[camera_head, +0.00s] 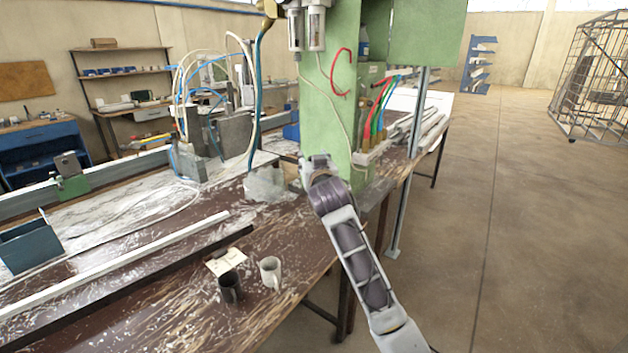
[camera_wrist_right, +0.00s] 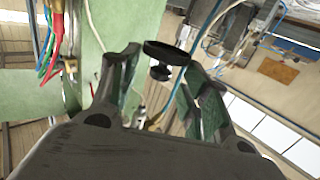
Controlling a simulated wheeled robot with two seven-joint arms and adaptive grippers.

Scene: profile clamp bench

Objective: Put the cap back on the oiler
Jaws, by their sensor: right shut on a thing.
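My right gripper (camera_head: 314,160) is in front of the lower green column in the head view, its fingers small and hard to make out. In the right wrist view, a black round cap (camera_wrist_right: 166,54) with a wide disc and a smaller stub sits between the fingertips, and the gripper is shut on it. The cap cannot be made out in the head view. Two clear bowls (camera_head: 316,28) hang at the top of the column, partly cut by the frame edge; I cannot tell whether one is the oiler. My left gripper is out of view.
The green column (camera_head: 330,110) stands on the brown bench (camera_head: 150,305). Coloured hoses (camera_head: 381,110) hang right of it. A clear crumpled bag (camera_head: 268,186) lies left of my gripper.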

